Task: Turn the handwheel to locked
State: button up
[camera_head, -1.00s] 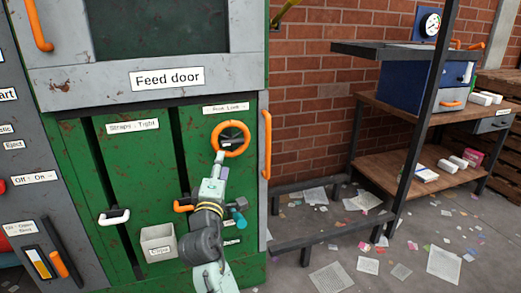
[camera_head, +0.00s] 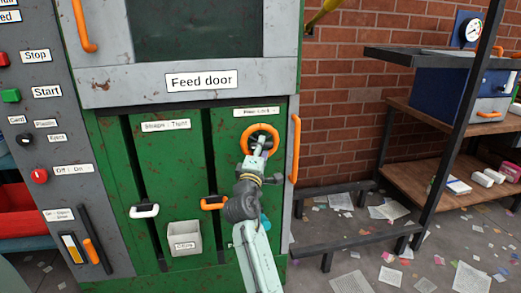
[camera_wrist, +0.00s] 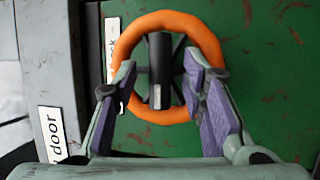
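The handwheel is an orange ring with a dark hub and spokes on the green door panel. It shows in the head view (camera_head: 261,128) below a small white label (camera_head: 256,112), whose text is too small to read surely. In the wrist view the handwheel (camera_wrist: 133,38) fills the upper middle. My gripper (camera_wrist: 160,85) is open in front of the wheel, with one purple-padded finger on each side of the dark hub. I cannot tell whether the fingers touch the rim. In the head view my gripper (camera_head: 257,150) covers the wheel's lower part.
An orange vertical handle (camera_head: 295,148) stands right of the wheel. White (camera_head: 144,211) and orange (camera_head: 213,202) lever handles and a small grey bin (camera_head: 184,238) are lower left. A dark metal frame (camera_head: 345,235) and workbench (camera_head: 430,160) stand at the right. Papers litter the floor.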

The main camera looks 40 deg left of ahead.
grip_shut()
dwell(0.5)
jog(key=shift+w+d+r+m+g+h+p, duration=0.15)
jog(key=shift+m+g+p, duration=1)
jog(key=shift+m+p, duration=1.15)
jog(key=shift+s+a+r+m+g+h+p, duration=0.1)
jog(key=shift+r+m+g+p, duration=0.15)
jog(key=shift+m+g+p, duration=1.5)
jog(key=shift+w+d+r+m+g+h+p, duration=0.15)
jog(key=shift+m+g+p, duration=0.45)
jog(key=shift+m+p, duration=2.25)
jog(key=shift+m+b, duration=0.5)
